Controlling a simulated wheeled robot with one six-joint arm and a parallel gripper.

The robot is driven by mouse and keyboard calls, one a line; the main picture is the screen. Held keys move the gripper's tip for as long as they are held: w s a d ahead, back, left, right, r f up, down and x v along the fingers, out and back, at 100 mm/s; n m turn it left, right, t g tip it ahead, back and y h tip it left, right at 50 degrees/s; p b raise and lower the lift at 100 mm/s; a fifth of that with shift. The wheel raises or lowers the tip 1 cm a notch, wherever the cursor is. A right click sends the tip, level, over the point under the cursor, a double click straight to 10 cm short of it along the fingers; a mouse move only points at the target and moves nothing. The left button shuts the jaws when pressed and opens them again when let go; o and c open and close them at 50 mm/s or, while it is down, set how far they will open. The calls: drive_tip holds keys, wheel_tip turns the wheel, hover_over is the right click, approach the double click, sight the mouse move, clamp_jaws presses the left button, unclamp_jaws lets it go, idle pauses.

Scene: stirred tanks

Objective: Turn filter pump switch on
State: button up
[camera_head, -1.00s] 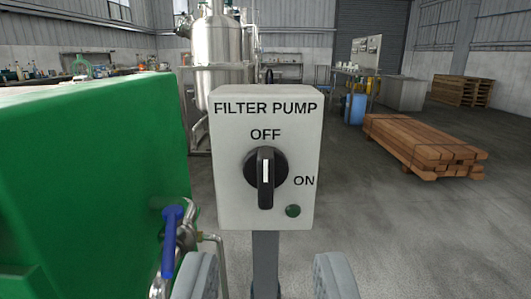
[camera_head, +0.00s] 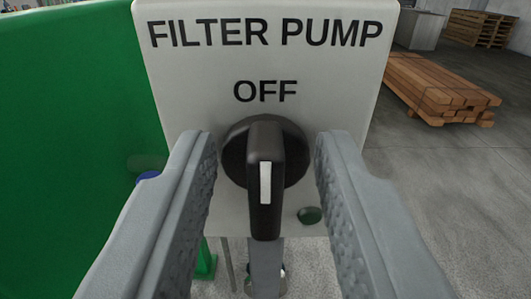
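The filter pump switch (camera_head: 265,170) is a black rotary knob with a white mark on its handle. It sits on a light grey box (camera_head: 185,75) labelled FILTER PUMP, with OFF above the knob. The handle stands vertical, in line with OFF. A dark green lamp (camera_head: 310,215) at the lower right looks unlit. My gripper (camera_head: 266,150) is open, one grey finger on each side of the knob, with gaps on both sides. The right finger hides the ON label.
A green tank (camera_head: 70,130) stands close on the left. A blue valve handle (camera_head: 148,176) shows partly behind my left finger. A grey post (camera_head: 265,265) holds the box. Stacked timber (camera_head: 440,88) lies on the floor at right, with open floor nearby.

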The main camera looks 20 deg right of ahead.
clamp_jaws()
drive_tip(key=shift+n, duration=0.3)
drive_tip(key=n, duration=0.4)
drive_tip(key=shift+a+f, duration=0.1)
drive_tip(key=shift+a, duration=0.15)
drive_tip(key=n, duration=0.9)
drive_tip(key=shift+w+a+f, duration=0.15)
drive_tip(key=shift+a+f, duration=0.1)
drive_tip(key=shift+f, duration=0.05)
drive_tip(key=shift+f+n, duration=0.2)
drive_tip(key=shift+n, duration=1.9)
